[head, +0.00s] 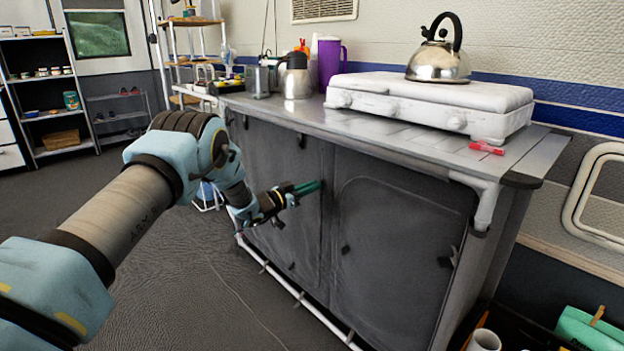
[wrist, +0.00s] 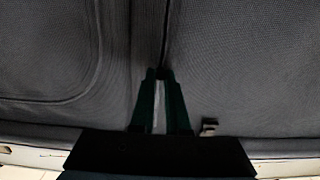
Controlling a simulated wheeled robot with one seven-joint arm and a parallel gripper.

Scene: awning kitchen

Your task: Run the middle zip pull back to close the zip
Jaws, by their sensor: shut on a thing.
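The grey fabric front of the kitchen unit (head: 395,245) fills the middle of the head view. The middle zip (head: 328,165) runs as a dark vertical line between its two panels; the line also shows in the wrist view (wrist: 165,35), running up from the fingertips. My gripper (head: 312,187) has green fingers and reaches the fabric at this line, about midway up. In the wrist view the fingertips (wrist: 160,74) are close together on something small and dark at the line, the middle zip pull, mostly hidden between them. Whether the fabric edges are joined is too dark to tell.
The worktop (head: 255,101) overhangs the fabric front and carries a white stove (head: 430,98) with a kettle (head: 438,58), a purple jug (head: 330,62) and a steel flask (head: 297,80). A crate of items stands at the lower right.

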